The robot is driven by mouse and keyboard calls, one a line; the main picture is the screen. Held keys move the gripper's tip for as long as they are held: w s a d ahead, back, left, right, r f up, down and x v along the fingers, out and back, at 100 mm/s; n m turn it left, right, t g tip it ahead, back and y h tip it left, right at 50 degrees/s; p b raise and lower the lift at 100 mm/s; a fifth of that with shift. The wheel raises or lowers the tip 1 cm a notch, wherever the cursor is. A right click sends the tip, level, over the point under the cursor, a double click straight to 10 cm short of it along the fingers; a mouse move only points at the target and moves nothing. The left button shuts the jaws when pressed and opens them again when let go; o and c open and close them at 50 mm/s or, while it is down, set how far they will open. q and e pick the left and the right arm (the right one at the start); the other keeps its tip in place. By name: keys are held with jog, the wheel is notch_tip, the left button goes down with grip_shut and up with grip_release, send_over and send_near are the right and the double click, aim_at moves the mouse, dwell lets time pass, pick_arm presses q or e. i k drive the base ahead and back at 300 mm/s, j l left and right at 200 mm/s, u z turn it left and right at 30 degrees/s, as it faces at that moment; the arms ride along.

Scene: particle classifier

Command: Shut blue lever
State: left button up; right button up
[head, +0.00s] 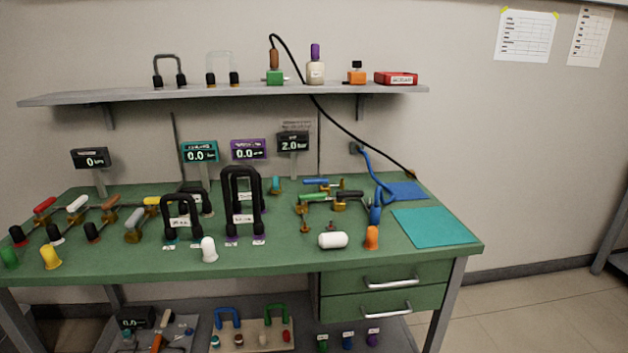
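A blue lever handle (316,182) lies roughly level near the back of the green workbench, right of centre. It sits just behind a green lever handle (313,197) and left of a blue hose (376,185). A brass fitting shows at its right side, partly crowded by the neighbouring levers. It is too small to tell whether its valve is open or shut. Neither of my grippers is in view.
The green workbench (290,265) also holds a black lever (348,195), a white cylinder (333,240), an orange cap (372,237) and tall black handles (242,195). More coloured levers stand at left. A teal mat (435,227) lies clear at right. A shelf (130,95) hangs above.

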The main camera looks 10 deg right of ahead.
aim_at(324, 182)
jog(key=i+j, duration=0.15)
jog(key=i, duration=0.35)
jog(key=i+j, duration=0.15)
jog(key=i, duration=0.3)
jog(key=i+j+u, duration=0.1)
jog(key=i, duration=0.4)
